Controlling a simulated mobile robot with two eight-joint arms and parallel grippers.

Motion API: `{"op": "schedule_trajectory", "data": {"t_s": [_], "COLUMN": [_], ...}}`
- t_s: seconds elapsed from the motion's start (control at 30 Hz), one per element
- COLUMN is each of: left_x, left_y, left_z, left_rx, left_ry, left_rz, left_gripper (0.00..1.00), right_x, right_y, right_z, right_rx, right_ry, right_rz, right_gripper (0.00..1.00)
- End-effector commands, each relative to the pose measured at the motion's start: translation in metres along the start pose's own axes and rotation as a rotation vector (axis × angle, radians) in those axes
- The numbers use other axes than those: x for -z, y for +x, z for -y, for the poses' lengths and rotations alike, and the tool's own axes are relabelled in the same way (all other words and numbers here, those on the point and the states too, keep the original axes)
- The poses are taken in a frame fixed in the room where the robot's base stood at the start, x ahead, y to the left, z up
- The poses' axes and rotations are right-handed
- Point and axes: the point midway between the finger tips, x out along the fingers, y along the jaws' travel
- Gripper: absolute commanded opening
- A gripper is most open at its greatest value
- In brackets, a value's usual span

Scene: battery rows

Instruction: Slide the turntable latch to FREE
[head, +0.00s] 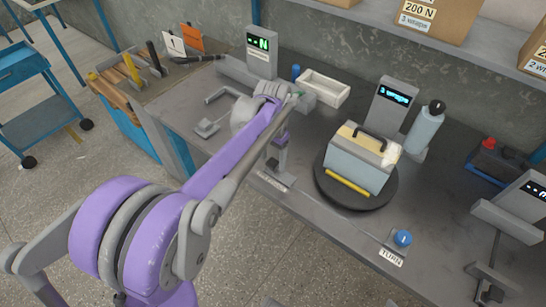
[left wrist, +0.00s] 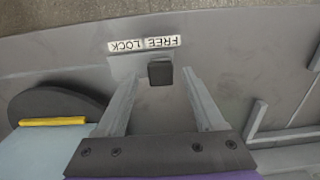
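The turntable (head: 330,192) is a dark round disc carrying a pale blue and cream box (head: 357,169) with a dark handle. Its edge shows at the left of the left wrist view (left wrist: 55,100). The latch is a black square knob (left wrist: 160,72) on a grey plate by the bench's front edge. The FREE/LOCK label (left wrist: 144,44) appears upside down there; the knob lies on the FREE side. My left gripper (left wrist: 158,82) points down, open, its fingers either side of the knob with gaps. In the head view it (head: 277,165) is small, and the knob cannot be made out.
A blue TURN button (head: 402,238) stands right of the turntable. A grey bottle (head: 425,128) and a display post (head: 389,104) stand behind it. A white tray (head: 323,88) and a bent grey handle (head: 222,94) lie beyond my left arm.

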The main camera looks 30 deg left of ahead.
Motion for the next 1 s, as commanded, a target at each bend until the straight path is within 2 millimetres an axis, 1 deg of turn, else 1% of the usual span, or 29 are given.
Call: {"op": "schedule_trajectory", "data": {"t_s": [0.17,0.27,0.37,0.6,0.7,0.83,1.0], "left_x": [0.0,0.0,0.0,0.0,0.0,0.0,0.0], "left_y": [0.0,-0.005,-0.017,-0.067,-0.084,-0.1,-0.108], "left_z": [0.0,0.0,0.0,0.0,0.0,0.0,0.0], "left_rx": [0.0,0.0,0.0,0.0,0.0,0.0,0.0], "left_ry": [0.0,0.0,0.0,0.0,0.0,0.001,0.0], "left_rz": [0.0,0.0,0.0,0.0,0.0,0.0,0.0], "left_gripper": [0.7,0.7,0.7,0.7,0.7,0.7,0.7], "right_x": [0.0,0.0,0.002,0.005,0.006,0.007,0.007], "right_y": [0.0,-0.001,-0.003,-0.009,-0.01,-0.012,-0.012], "right_z": [0.0,0.0,0.0,0.0,0.0,0.0,0.0], "right_rx": [0.0,0.0,0.0,0.0,0.0,0.0,0.0], "right_ry": [0.0,0.0,0.0,0.0,0.0,0.0,0.0], "right_rz": [0.0,0.0,-0.001,-0.003,-0.004,-0.004,-0.005], "right_gripper": [0.84,0.84,0.84,0.84,0.84,0.84,0.84]}}
